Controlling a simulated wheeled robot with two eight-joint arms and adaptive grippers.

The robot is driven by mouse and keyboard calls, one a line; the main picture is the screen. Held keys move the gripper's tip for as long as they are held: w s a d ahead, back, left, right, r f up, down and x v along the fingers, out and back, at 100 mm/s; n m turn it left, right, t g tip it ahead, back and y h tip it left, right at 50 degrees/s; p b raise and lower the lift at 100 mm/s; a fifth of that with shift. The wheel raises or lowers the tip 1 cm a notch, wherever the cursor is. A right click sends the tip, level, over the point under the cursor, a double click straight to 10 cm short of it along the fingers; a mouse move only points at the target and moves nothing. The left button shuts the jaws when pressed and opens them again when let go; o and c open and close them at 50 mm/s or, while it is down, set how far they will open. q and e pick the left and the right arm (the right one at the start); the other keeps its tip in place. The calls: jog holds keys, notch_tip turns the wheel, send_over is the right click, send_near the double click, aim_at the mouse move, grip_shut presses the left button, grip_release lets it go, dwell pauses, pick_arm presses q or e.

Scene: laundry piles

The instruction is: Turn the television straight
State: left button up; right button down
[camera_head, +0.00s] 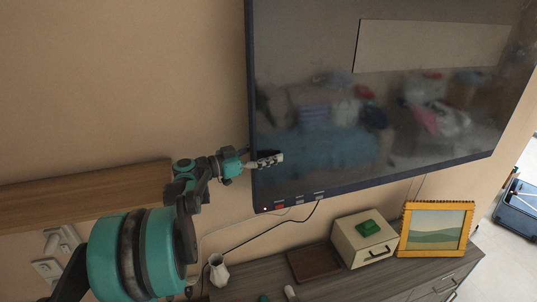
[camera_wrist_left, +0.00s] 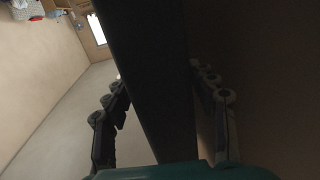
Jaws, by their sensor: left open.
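The television (camera_head: 330,60) is a large dark glossy screen at the beige wall, with reflections of clothes in it. Its lower edge slopes up to the right in the head view, and its right end is partly cut off. My left gripper (camera_head: 262,161) is at its lower left edge, with one finger showing in front of the screen. In the left wrist view the television's dark edge (camera_wrist_left: 150,75) runs between the open fingers of the left gripper (camera_wrist_left: 163,90), one on each side. I cannot tell whether they touch it. My right gripper is not in view.
Below stands a grey dresser (camera_head: 350,283) with a white jug (camera_head: 218,270), a cream box (camera_head: 363,240) with a green item on top, and a yellow-framed picture (camera_head: 436,228). A wooden shelf (camera_head: 80,195) is left. Cables hang under the television.

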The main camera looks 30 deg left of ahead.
aim_at(268, 124)
pick_arm(q)
notch_tip(268, 124, up, 10)
jog(key=shift+a+f, duration=0.1)
jog(key=shift+f, duration=0.15)
dwell(0.5)
